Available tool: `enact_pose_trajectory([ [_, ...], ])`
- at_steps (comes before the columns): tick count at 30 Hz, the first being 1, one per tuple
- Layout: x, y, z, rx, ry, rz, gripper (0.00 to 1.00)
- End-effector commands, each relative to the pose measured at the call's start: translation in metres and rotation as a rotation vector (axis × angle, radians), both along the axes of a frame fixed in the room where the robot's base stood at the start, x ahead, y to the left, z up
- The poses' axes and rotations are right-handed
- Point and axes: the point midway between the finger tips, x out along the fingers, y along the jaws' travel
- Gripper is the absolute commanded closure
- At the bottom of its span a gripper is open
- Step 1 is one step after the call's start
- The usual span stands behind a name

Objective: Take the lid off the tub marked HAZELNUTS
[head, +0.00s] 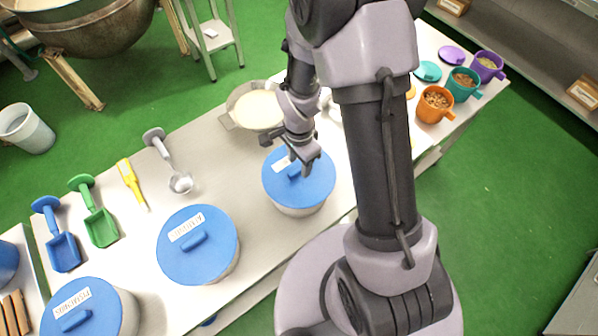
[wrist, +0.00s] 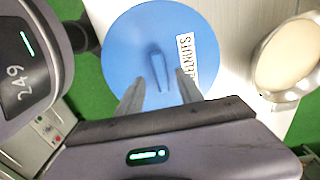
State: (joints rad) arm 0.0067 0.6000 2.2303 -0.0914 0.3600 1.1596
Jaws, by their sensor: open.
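A white tub with a blue lid (head: 312,190) stands on the table below my gripper (head: 299,163). The lid fills the top of the wrist view (wrist: 130,40), with a raised blue bar handle (wrist: 157,66). Its white label (wrist: 184,52) ends in letters like NUTS; a finger hides the rest. In the wrist view my gripper (wrist: 158,85) is open, with a finger on each side of the handle's near part. I cannot tell whether they touch it. The lid sits on the tub.
Two more blue-lidded tubs, one in the middle (head: 197,262) and one at lower left (head: 85,318), stand on the table. A pan of pale cream (head: 258,108) is close behind my gripper. Scoops, including a metal one (head: 180,182), lie left; coloured mugs (head: 436,105) stand far right.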

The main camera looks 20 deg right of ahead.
Motion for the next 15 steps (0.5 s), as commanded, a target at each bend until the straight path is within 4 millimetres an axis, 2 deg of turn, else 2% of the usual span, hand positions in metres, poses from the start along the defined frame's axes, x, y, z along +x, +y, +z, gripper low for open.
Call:
enact_pose_trajectory([
  [1,-0.001,0.0,-0.011,0.0,0.003,-0.001,0.56],
  [3,-0.001,0.0,-0.019,0.0,0.002,-0.002,0.56],
  [10,0.0,0.0,-0.022,0.0,0.0,-0.001,0.56],
  [11,0.0,0.0,-0.022,0.0,0.0,-0.001,0.58],
  [15,0.0,0.0,-0.022,0.0,0.0,-0.001,0.86],
])
